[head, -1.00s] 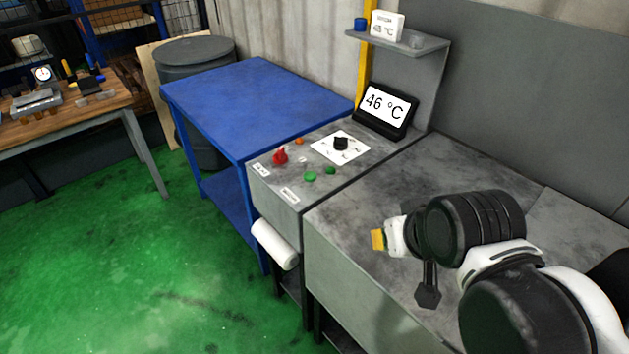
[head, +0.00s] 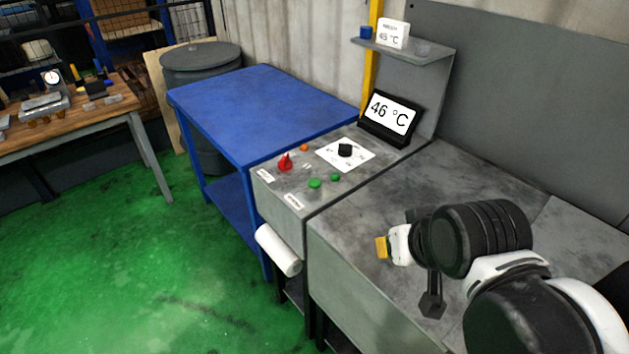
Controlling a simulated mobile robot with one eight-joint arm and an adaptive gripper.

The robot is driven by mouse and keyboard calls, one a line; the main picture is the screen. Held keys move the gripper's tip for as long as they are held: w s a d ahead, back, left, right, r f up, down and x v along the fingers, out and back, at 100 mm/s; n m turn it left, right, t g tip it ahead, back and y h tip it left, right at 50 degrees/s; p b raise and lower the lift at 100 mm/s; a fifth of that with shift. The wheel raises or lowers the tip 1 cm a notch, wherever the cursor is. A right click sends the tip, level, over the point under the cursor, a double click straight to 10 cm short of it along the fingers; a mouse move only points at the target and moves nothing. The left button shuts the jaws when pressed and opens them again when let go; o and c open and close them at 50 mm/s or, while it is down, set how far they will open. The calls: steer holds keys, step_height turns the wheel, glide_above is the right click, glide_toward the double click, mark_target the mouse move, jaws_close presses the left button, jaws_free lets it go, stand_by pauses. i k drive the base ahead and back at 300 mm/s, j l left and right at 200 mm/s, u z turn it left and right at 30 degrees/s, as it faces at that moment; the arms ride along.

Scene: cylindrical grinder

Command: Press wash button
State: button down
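The control panel (head: 268,190) is the grey top left of the grinder bed. It carries a larger green button (head: 314,183), a smaller green button (head: 335,177), an orange button (head: 304,147), a red switch (head: 285,162) and a black knob (head: 345,150) on a white dial plate. Two small white labels on its front edge are too small to read, so I cannot tell which is the wash button. My gripper end (head: 382,248), with a yellow tip, is right of and nearer than the panel, over the grey bed, apart from the buttons. Its fingers are not clear.
A black display (head: 390,117) reading 46 °C stands behind the panel. A shelf (head: 430,50) is above it. A blue table (head: 245,105) adjoins on the left, and a white roll (head: 278,250) hangs at the front. The green floor (head: 130,270) is clear.

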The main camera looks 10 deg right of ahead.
mark_target(313, 183)
steer(key=i+j+u, duration=0.1)
steer(key=i+j, duration=0.15)
steer(key=j, duration=0.25)
steer(key=i+j+u, duration=0.1)
steer(key=i+j, duration=0.15)
steer(key=j, duration=0.2)
steer(key=i+j+u, duration=0.1)
steer(key=i+j, duration=0.15)
steer(key=j, duration=0.2)
